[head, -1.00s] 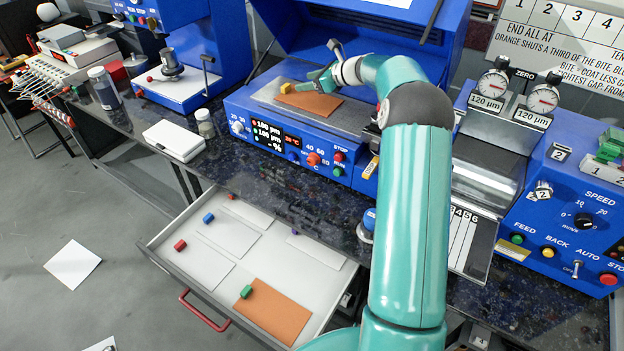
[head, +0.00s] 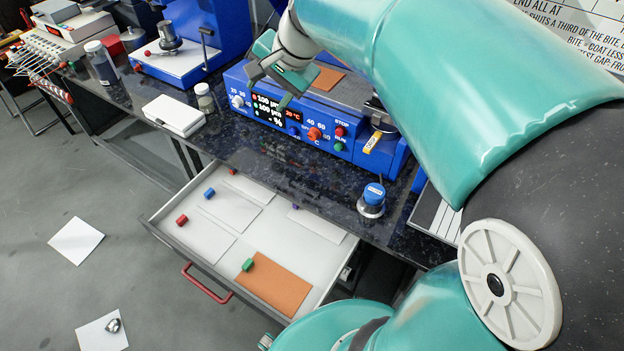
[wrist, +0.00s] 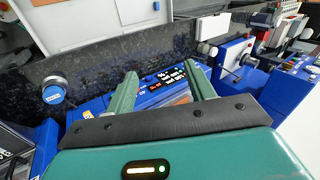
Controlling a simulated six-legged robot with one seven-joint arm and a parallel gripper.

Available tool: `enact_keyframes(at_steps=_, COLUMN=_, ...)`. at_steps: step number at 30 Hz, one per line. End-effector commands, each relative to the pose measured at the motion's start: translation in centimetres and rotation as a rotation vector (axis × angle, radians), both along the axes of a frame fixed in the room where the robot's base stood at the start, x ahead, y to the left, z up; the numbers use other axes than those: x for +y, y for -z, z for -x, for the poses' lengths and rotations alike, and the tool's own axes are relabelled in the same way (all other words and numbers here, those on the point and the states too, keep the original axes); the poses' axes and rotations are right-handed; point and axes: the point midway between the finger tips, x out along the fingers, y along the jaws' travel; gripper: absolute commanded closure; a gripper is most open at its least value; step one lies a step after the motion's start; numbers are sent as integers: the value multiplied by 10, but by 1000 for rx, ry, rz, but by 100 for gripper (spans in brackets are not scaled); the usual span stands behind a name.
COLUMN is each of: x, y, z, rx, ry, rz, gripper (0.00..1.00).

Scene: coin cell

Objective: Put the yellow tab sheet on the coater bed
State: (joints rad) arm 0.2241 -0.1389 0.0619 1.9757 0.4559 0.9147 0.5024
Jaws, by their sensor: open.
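The orange-brown sheet (head: 328,78) lies on the coater bed (head: 352,92), partly hidden behind my gripper. Its yellow tab does not show now; it showed at the sheet's left corner in the earlier head view. My gripper (head: 268,92) is open and empty, in front of the coater's display in the head view and apart from the sheet. In the wrist view its two fingers (wrist: 161,72) stand wide apart with nothing held between them. The blue coater front (wrist: 152,98) shows beyond them.
An open drawer (head: 150,222) below the bench holds white sheets with red, blue and purple tabs, plus an orange sheet with a green tab (head: 248,264). A blue-capped jar (head: 373,195) stands on the dark bench. A white case (head: 172,115) stands left of the coater.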

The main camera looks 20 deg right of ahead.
Motion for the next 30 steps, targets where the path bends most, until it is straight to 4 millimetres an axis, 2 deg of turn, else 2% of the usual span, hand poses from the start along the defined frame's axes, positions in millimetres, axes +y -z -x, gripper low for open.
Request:
enact_keyframes(at_steps=1, x=5, y=-1, z=20, rx=-16, ry=-53, rz=53, gripper=46)
enact_keyframes(at_steps=6, x=12, y=4, z=79, rx=-57, ry=-244, rz=239, gripper=46)
enact_keyframes(at_steps=15, x=9, y=32, z=173, rx=-115, ry=-572, rz=546, gripper=46)
enact_keyframes(at_steps=18, x=6, y=41, z=191, rx=-127, ry=-651, rz=615, gripper=46)
enact_keyframes(at_steps=21, x=4, y=47, z=201, rx=-132, ry=-694, rz=655, gripper=46)
enact_keyframes(at_steps=30, x=3, y=49, z=204, rx=-132, ry=-708, rz=668, gripper=46)
